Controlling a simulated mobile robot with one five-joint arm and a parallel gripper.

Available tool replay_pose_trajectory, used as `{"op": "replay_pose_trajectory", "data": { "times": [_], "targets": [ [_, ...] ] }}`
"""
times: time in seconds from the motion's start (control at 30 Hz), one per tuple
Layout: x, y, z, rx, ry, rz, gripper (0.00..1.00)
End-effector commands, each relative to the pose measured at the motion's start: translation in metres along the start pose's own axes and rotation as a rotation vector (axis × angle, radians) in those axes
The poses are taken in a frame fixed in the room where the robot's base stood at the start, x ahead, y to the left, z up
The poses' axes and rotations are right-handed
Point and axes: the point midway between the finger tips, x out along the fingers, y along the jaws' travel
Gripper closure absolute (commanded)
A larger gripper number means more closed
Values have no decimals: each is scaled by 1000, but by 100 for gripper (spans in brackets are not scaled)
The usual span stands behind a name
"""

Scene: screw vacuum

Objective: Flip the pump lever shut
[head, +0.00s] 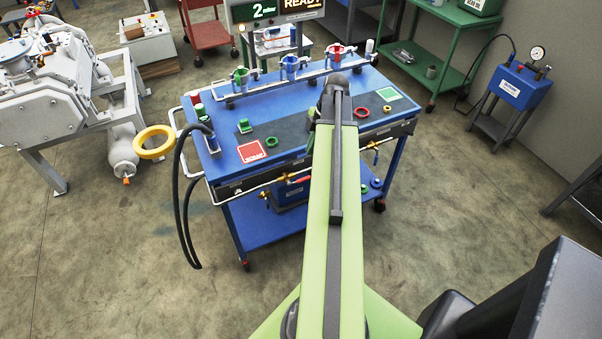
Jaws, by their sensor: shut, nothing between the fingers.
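A small blue box (522,86) with a round white gauge (538,53) and a black hose stands on a dark stand at the right; it may be the pump. I cannot pick out a lever on it at this size. Brass valves with small handles line the front of the blue cart (228,172), one at the left (291,177) and one at the right (374,146). I cannot tell which handle is the pump lever. My green arm reaches forward over the cart's middle. Its dark far end is above the dark mat, and my gripper is hidden behind it.
The cart top holds a rail with coloured clamps (290,68), a red ring (361,84), a red square (252,152) and a green square (388,94). A yellow ring (154,142) and black hoses are at the cart's left. Floor (470,210) is clear at the right.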

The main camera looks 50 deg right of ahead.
Motion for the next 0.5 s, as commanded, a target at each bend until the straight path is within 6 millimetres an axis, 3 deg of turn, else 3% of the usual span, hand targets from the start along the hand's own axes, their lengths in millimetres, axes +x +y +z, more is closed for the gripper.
{"op": "replay_pose_trajectory", "data": {
  "times": [0.1,0.5],
  "targets": [
    [-6,-3,13,-42,7,9,100],
    [1,-4,12,-47,7,9,100]
  ]
}}
